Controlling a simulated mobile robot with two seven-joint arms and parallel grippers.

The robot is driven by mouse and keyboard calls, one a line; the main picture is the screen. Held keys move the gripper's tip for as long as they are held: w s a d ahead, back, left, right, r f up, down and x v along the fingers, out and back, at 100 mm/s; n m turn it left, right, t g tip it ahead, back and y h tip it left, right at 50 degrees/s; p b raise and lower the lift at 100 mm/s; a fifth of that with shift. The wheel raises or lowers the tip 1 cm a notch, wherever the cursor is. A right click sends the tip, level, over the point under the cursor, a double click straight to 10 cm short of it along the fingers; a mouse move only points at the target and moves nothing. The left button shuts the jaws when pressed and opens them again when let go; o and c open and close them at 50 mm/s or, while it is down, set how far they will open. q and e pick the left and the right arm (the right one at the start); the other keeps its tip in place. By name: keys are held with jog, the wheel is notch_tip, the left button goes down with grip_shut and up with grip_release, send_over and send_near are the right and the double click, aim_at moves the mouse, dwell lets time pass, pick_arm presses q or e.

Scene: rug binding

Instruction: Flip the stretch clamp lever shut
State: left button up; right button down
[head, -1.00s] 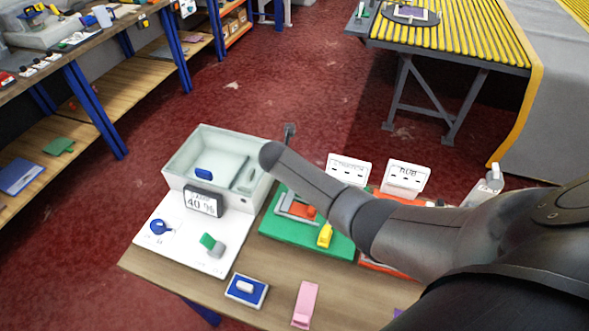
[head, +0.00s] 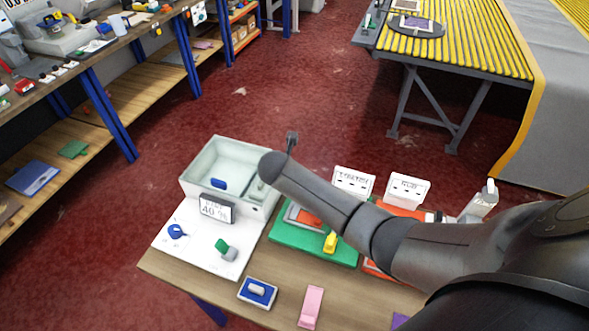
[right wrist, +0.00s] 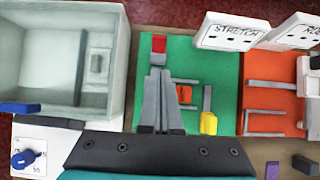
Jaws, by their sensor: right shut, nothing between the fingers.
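The green stretch board (head: 288,232) lies on the table in the head view, partly covered by my right forearm. A red-tipped grey piece (right wrist: 158,45), possibly the clamp lever, shows just beyond my fingertips; contact is unclear. My right gripper (right wrist: 160,78) is shut and empty over the board's left part. An orange piece in a grey frame (right wrist: 185,94) and a yellow block (right wrist: 209,123) are right of the fingers. My forearm hides this gripper in the head view. My left gripper is out of view.
A pale basin (head: 200,163) with a 40 % sign (head: 216,208) stands left of the board. An orange board (right wrist: 268,95) is to its right. A blue pad (head: 256,292) and a pink block (head: 311,307) lie near the front edge.

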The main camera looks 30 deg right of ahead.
jog(key=shift+w+d+r+p+v, duration=0.1)
jog(key=shift+d+r+p+v, duration=0.05)
jog(key=shift+v, duration=0.85)
jog(key=shift+w+d+r+p+v, duration=0.1)
jog(key=shift+w+d+p+v, duration=0.05)
jog(key=shift+v, duration=0.9)
